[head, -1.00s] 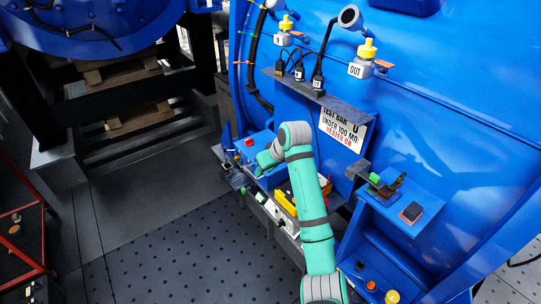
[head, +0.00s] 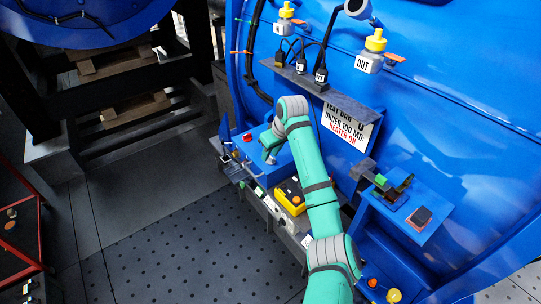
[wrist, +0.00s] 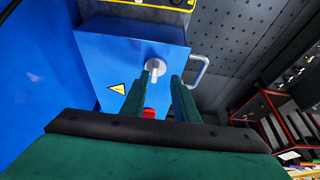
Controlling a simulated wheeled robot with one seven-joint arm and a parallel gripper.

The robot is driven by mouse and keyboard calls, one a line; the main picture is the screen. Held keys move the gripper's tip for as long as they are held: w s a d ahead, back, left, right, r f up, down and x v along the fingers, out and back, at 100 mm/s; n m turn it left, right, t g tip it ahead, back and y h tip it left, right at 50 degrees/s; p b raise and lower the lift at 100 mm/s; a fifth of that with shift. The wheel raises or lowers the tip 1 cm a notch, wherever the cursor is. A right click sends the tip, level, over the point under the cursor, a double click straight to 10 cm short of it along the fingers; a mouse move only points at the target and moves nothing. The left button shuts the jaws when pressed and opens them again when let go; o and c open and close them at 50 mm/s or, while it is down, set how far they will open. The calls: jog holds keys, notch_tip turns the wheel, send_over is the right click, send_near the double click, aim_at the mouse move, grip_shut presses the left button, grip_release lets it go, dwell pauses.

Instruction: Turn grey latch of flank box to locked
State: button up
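The blue flank box (wrist: 115,55) fills the middle of the wrist view, with a yellow warning triangle on its face. Its grey latch (wrist: 155,67) is a round hub with a short lever pointing toward the lower left in the picture. My gripper (wrist: 160,82) is open and empty, its two dark green fingers pointing at the latch. The fingertips straddle the lever's area; I cannot tell whether they touch it. In the head view the box (head: 283,168) is partly hidden by my teal arm, and the latch is not clear.
A silver handle (wrist: 198,70) sticks out from the box side. A red part (wrist: 149,113) shows between my fingers. A yellow control box (head: 288,193) stands close to my arm. A shelf with a green-handled part (head: 380,180) is at the right. Open floor (head: 150,230) lies left.

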jog(key=shift+w+d+f, duration=0.15)
jog(key=shift+w+f, duration=0.15)
jog(key=shift+f, duration=0.2)
jog(key=shift+w+d+f, duration=0.1)
jog(key=shift+w+f, duration=0.15)
jog(key=shift+f, duration=0.2)
grip_shut()
